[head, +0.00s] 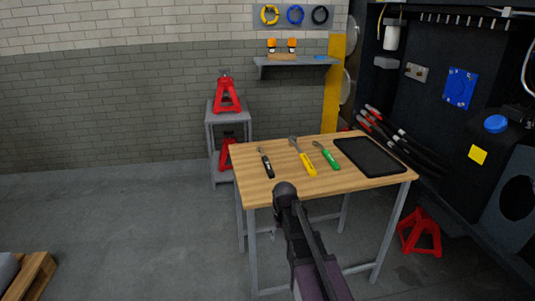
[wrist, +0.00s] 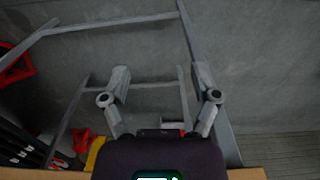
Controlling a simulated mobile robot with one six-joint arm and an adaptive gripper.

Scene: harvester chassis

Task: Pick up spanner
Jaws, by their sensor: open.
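Three hand tools lie apart on the wooden table in the head view. On the left is a tool with a black handle (head: 266,164). In the middle is a larger one with a yellow handle and grey metal head (head: 303,157). On the right is one with a green handle (head: 326,156). I cannot tell for certain which is the spanner. My gripper (wrist: 160,86) shows in the wrist view, with its two fingers spread wide and nothing between them. Behind it are table legs and floor. No tool shows in the wrist view.
The table (head: 285,188) has a black tray (head: 369,156) at its right. My arm rises before the table's front edge. A grey stand (head: 213,122) with a red jack (head: 227,97) is behind left. Another red jack (head: 420,234) is at right by the dark chassis (head: 440,100).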

